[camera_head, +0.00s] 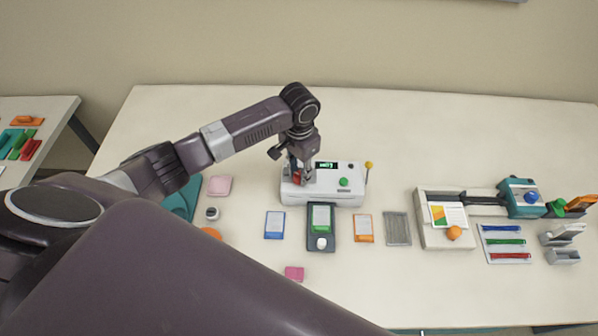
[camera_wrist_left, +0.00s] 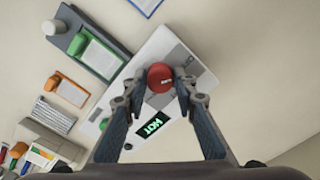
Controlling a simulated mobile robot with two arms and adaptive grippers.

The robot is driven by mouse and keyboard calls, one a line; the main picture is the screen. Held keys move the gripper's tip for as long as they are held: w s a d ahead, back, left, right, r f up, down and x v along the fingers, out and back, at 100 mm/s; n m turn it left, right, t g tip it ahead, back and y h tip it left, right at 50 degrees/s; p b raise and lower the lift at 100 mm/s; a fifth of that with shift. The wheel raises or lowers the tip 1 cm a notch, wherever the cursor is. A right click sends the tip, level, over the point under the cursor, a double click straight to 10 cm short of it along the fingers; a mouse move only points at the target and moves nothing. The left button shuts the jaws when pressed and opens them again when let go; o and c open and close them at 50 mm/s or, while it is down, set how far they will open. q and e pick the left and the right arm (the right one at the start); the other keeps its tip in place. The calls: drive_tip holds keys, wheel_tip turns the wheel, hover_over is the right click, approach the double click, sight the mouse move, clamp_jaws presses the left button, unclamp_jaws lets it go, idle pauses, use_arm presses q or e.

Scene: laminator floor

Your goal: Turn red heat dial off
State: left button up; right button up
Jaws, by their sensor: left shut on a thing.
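The white laminator (camera_head: 352,197) stands on the table, with a lit green display (camera_head: 326,165), a green button (camera_head: 344,182) and a yellow-tipped lever (camera_head: 369,165). In the left wrist view the display (camera_wrist_left: 153,125) reads "HOT". The red heat dial (camera_head: 300,177) is at the left end of its top; in the left wrist view the dial (camera_wrist_left: 160,77) sits between the fingertips. My left gripper (camera_head: 297,172) comes down from above and is shut on the red dial. It partly hides the dial in the head view. My right gripper is not in view.
In front lie a blue-framed card (camera_head: 275,225), a dark tray (camera_head: 321,245) with a green card, an orange-framed card (camera_head: 364,228) and a grey rack (camera_head: 397,229). A paper trimmer (camera_head: 440,239) stands to the right. The table behind the laminator is clear.

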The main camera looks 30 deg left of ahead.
sight(299, 175)
use_arm(q)
drive_tip(key=shift+w, duration=0.1)
idle(0.3)
drive_tip(key=o, duration=1.2)
drive_tip(key=shift+c, duration=0.2)
drive_tip(key=shift+r, duration=0.1)
wheel_tip(299, 175, up, 12)
